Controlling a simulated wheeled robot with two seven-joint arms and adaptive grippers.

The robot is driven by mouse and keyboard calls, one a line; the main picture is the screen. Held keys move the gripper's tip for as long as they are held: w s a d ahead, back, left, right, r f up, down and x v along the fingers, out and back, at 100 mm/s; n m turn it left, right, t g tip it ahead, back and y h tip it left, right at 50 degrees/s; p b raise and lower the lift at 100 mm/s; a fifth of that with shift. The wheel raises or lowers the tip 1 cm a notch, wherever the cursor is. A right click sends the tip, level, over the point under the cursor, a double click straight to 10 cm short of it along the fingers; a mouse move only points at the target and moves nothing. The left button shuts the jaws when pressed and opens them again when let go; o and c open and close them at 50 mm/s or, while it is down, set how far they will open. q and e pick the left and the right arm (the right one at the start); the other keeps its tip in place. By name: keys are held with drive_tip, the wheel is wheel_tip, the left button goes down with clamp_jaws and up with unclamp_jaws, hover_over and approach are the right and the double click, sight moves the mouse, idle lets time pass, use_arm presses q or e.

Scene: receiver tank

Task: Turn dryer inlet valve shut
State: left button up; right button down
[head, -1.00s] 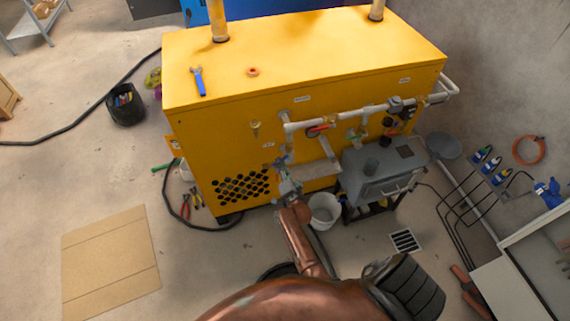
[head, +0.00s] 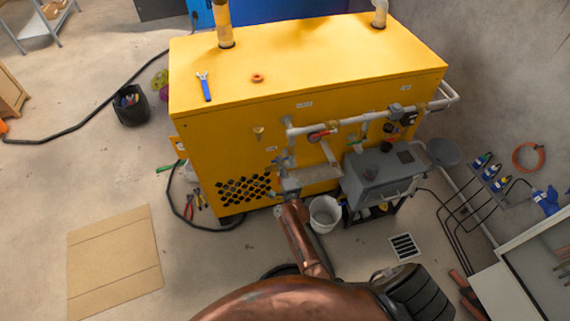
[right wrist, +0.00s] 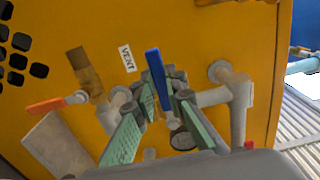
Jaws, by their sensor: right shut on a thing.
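A valve with a blue lever (right wrist: 155,72) sits on the pipework of the yellow cabinet (head: 240,140). My right gripper (right wrist: 162,92) has its green-padded fingers on both sides of this lever and is shut on it. The lever's upper end sticks out past the fingertips, and its lower part shows between the fingers. In the head view my right arm reaches up to the cabinet's front, and the gripper (head: 285,172) is small there and hard to make out. Which valve is the dryer inlet valve I cannot read. My left gripper is out of view.
An orange-handled valve (right wrist: 46,106) and a VENT label (right wrist: 127,58) are left of the gripper. A red-handled valve (head: 320,134) is on the upper pipe. A white bucket (head: 324,212) and a grey box (head: 380,172) stand close by.

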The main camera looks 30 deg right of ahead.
idle(0.4)
drive_tip(key=c, duration=1.9)
unclamp_jaws()
drive_tip(key=shift+c, duration=0.2)
